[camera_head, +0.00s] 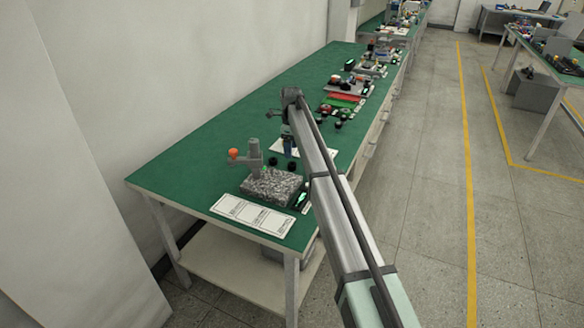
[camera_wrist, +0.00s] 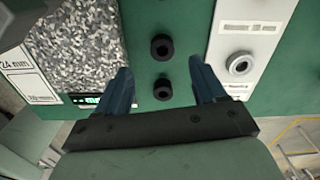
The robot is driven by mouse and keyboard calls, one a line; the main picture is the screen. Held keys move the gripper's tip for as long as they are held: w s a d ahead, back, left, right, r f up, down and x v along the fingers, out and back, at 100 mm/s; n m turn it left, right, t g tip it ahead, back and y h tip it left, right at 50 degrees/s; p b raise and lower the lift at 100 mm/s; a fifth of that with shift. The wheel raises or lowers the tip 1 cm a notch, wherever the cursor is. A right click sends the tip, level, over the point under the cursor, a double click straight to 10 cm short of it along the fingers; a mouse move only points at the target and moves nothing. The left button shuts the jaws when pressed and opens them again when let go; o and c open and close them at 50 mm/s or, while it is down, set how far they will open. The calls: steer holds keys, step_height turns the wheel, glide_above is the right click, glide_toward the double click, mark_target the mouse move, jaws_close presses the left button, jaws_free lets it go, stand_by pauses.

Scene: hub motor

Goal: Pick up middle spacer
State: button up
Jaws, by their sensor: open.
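In the wrist view, two black ring-shaped parts lie on the green bench top: an upper ring (camera_wrist: 162,47) and a lower ring (camera_wrist: 163,89). A silver ring (camera_wrist: 240,63) sits on a white sheet to their right. I cannot tell which of these is the middle spacer. My gripper (camera_wrist: 163,80) is open and empty, its two blue fingers apart. In that view the lower black ring shows between the fingers and the upper one beyond the tips. In the head view my gripper (camera_head: 290,148) is over the bench, and my arm hides part of the area.
A speckled granite block (camera_head: 271,186) with a grey stand and orange knob (camera_head: 233,153) is near the bench's front. A printed white card (camera_head: 252,214) lies before it. Other parts, including a red tray (camera_head: 341,100), lie farther back. The bench's left side (camera_head: 215,145) is clear.

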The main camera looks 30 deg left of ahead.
mark_target(292, 164)
steer(key=shift+w+f, duration=0.15)
steer(key=shift+f, duration=3.65)
steer(key=shift+c, duration=0.2)
steer(key=c, duration=1.1)
steer(key=shift+r, duration=0.15)
